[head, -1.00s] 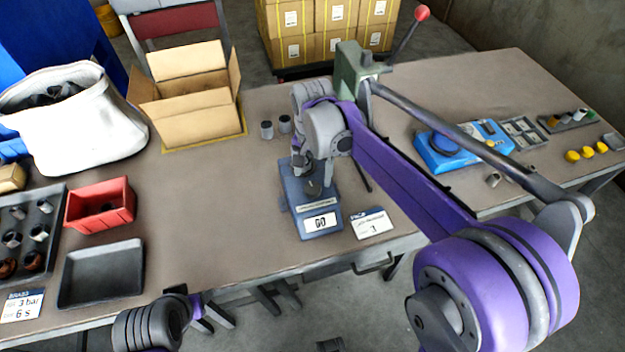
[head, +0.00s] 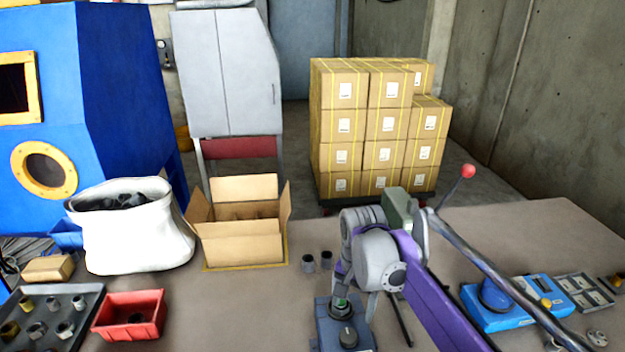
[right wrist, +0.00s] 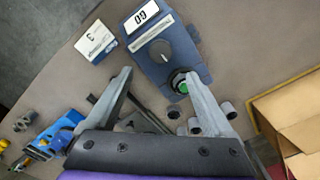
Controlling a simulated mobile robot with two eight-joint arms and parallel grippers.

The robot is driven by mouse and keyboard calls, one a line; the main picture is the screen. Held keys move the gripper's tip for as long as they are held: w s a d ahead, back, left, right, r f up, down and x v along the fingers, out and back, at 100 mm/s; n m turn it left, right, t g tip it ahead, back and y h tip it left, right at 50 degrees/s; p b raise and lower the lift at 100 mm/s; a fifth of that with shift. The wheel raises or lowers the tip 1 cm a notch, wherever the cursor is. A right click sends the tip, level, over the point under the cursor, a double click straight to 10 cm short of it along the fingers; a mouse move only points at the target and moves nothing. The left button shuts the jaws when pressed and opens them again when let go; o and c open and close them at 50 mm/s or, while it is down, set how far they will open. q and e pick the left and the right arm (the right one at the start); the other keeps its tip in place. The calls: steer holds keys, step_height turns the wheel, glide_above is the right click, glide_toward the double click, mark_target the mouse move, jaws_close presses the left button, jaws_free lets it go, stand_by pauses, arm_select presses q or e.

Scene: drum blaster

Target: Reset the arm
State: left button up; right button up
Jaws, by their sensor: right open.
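My right gripper (head: 352,290) is open and empty, above the far end of a dark blue-grey control box (head: 327,333) on the table. The right wrist view shows its two grey fingers (right wrist: 157,76) spread apart, pointing toward the box (right wrist: 158,74). The box has a black dial (right wrist: 160,50), a green button (right wrist: 182,86) in a dark ring and a white GO label (right wrist: 142,16). The button is by the tip of one finger; I cannot tell whether they touch. My left gripper is out of view.
An open cardboard box (head: 240,245), a white sack (head: 135,240), a red bin (head: 130,318) and a parts tray (head: 90,305) stand left. A red-knobbed lever (head: 467,171) and blue device (head: 520,310) are right.

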steer(key=s+d+f+n+t+p, duration=0.1)
steer(key=s+f+n, duration=0.1)
steer(key=s, duration=0.5)
steer(key=s+d+f+n+t+p, duration=0.1)
steer(key=s+d+n+t, duration=0.1)
steer(key=s, duration=0.4)
steer(key=s+d+f+n+t+p, duration=0.1)
steer(key=s+f+n+t, duration=0.1)
steer(key=s, duration=0.5)
steer(key=shift+s+d+f+n, duration=0.3)
steer(key=shift+d+n, duration=0.1)
steer(key=shift+n, duration=0.5)
stand_by(0.9)
